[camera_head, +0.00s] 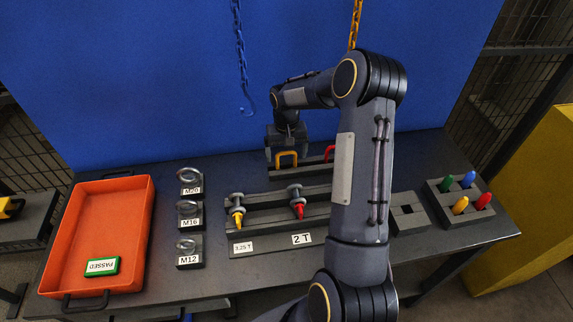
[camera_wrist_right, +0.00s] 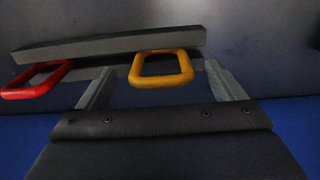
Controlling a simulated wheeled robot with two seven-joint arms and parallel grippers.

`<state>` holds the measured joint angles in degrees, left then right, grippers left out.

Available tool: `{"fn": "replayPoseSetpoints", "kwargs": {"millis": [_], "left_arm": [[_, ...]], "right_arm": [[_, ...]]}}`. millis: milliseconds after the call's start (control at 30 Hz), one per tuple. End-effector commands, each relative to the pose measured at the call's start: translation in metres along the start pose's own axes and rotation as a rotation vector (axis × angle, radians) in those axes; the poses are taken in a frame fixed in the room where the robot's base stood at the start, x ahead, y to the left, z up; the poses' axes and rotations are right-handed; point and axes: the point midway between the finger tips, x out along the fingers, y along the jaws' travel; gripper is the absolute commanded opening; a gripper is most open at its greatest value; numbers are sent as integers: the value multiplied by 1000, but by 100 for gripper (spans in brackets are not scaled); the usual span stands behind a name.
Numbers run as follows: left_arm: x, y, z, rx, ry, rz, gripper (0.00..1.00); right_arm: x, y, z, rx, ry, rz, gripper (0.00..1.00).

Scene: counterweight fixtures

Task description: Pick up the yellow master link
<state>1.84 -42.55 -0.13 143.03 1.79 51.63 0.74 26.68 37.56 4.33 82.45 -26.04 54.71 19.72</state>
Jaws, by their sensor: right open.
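The yellow master link (camera_head: 287,153) stands in a dark slotted holder (camera_head: 290,173) at the back of the table. A red link (camera_head: 329,153) stands to its right in the head view, partly hidden by my arm. My right gripper (camera_head: 286,149) is open at the yellow link, at its far side. In the right wrist view the yellow link (camera_wrist_right: 158,82) lies between the two open fingers (camera_wrist_right: 160,70), apart from both, and the red link (camera_wrist_right: 38,88) is outside the left finger. My left gripper is not in view.
An orange tray (camera_head: 67,287) with a green PASSED block (camera_head: 102,266) is at the left. Labelled eye-bolt stands (camera_head: 190,217) and a hook rack (camera_head: 270,240) stand in the middle. A peg block (camera_head: 437,194) is at the right. Blue (camera_head: 241,50) and yellow (camera_head: 355,22) chains hang behind.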

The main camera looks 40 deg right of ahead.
Motion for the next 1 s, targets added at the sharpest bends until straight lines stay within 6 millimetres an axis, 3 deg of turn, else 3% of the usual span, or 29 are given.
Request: {"fn": "replayPoseSetpoints", "kwargs": {"millis": [33,100,367,767,1000], "left_arm": [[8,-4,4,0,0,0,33],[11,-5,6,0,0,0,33],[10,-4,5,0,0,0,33],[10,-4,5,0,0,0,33],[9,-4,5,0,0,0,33]], "right_arm": [[14,0,0,0,-3,0,89],[21,0,0,0,0,0,89],[21,0,0,-1,1,0,89],[21,0,0,-1,1,0,37],[20,0,0,-1,2,0,35]]}}
